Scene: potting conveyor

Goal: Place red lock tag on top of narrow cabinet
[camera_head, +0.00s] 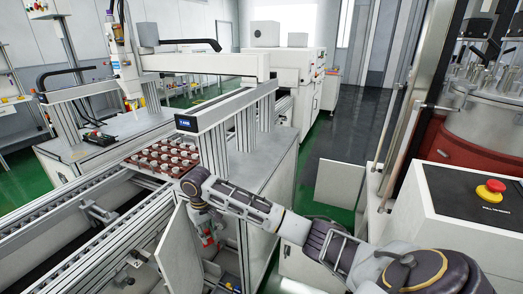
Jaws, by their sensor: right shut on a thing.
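My right arm reaches in from the lower right, and its right gripper (206,231) points down beside the conveyor, in front of an open compartment. The gripper is shut on a small red thing (208,241), which looks like the red lock tag; it is small and partly hidden by the fingers. A white cabinet (281,160) with a flat grey top stands just behind my right forearm, beside the conveyor. I cannot tell for sure whether it is the narrow cabinet. My left gripper is not in view.
An open white door panel (179,254) hangs left of my right gripper. A tray of several reddish-brown parts (162,158) sits on the conveyor. A metal frame with a small display (186,124) rises behind. A red stop button (494,186) is on the right panel.

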